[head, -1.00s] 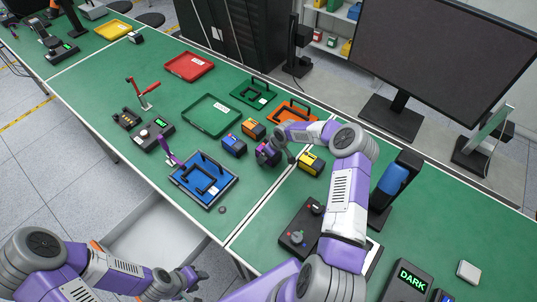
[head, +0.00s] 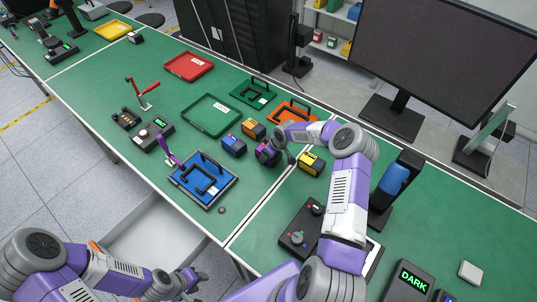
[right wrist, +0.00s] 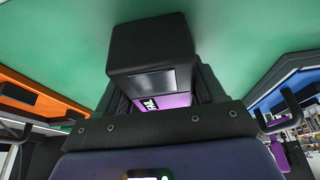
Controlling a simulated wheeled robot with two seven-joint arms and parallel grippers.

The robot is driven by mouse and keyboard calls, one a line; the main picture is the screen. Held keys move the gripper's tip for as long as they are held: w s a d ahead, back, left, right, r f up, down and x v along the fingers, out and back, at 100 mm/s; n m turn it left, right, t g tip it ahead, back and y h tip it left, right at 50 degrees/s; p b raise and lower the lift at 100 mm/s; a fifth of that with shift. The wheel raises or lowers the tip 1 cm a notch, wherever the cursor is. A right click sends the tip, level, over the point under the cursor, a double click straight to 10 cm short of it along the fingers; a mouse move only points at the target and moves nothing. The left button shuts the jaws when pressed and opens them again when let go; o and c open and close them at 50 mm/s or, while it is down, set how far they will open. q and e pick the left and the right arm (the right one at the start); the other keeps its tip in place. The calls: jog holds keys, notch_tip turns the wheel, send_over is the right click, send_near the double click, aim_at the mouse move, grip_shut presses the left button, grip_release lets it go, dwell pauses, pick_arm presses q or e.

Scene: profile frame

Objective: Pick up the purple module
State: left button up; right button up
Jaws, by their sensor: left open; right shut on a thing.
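The purple module (head: 265,154), a dark block with a purple label, is at the near end of my right arm's reach in the middle of the green bench. My right gripper (head: 273,151) is shut on it from above and hides part of it. I cannot tell whether its underside touches the bench. In the right wrist view, the module's black body and purple label (right wrist: 176,101) show between the dark fingers. My left gripper (head: 188,278) is open and empty at the bottom left, beyond the bench's near edge.
Blue (head: 234,145), orange (head: 254,129) and yellow (head: 312,164) modules stand close around the purple one. A blue frame fixture (head: 211,201) lies nearer, with green (head: 236,93) and orange (head: 305,112) ones behind. A green tray (head: 212,132) and a red tray (head: 190,77) lie left.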

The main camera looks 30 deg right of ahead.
jog(key=shift+r+p, duration=0.4)
jog(key=shift+p, duration=0.2)
notch_tip(320, 180, up, 10)
jog(key=shift+f+b, duration=0.15)
jog(key=shift+b, duration=0.45)
dwell(0.4)
